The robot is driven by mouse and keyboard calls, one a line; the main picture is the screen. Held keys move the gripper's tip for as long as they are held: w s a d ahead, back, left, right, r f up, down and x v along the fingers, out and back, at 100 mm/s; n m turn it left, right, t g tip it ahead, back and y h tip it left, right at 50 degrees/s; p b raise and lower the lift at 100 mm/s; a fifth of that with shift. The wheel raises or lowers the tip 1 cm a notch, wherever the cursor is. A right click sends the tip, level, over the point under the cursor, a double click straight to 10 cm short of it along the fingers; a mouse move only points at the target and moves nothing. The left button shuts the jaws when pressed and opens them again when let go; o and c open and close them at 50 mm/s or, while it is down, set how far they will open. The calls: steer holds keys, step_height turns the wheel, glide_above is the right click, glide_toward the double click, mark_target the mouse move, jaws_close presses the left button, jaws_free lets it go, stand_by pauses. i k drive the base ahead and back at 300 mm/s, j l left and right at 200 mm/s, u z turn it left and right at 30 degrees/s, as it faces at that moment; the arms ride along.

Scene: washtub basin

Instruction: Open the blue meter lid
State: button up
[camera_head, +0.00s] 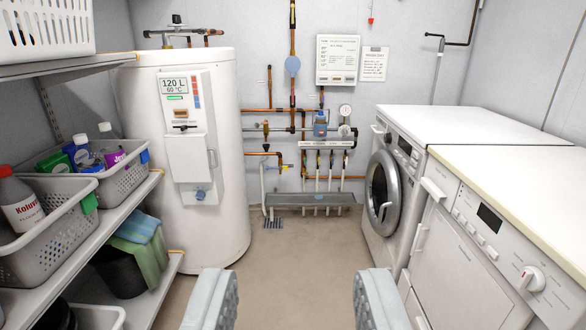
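Two blue things on the back wall's pipework could be the meter lid. One is a light-blue round disc (292,65) on the upright copper pipe, and I see no gap at its edge. The other is a small darker blue piece (320,124) lower down, right of that pipe; it is too small to tell whether it is a lid. My gripper (296,298) is in the foreground at the bottom, its two pale fingers wide apart with only floor between them. It is well short of the wall and touches nothing.
A white boiler (205,230) stands left of the pipes, beside shelves with grey baskets (45,235). A washing machine (382,195) and another white appliance (465,260) line the right. A grey trough (310,199) sits below the pipes. The floor between is clear.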

mark_target(292, 64)
steer(key=i, duration=1.7)
steer(key=i+z, duration=0.15)
steer(key=i, duration=0.35)
steer(key=i+j+z, duration=0.2)
steer(key=i, duration=0.3)
steer(key=i+j+z, duration=0.15)
steer(key=i, duration=0.35)
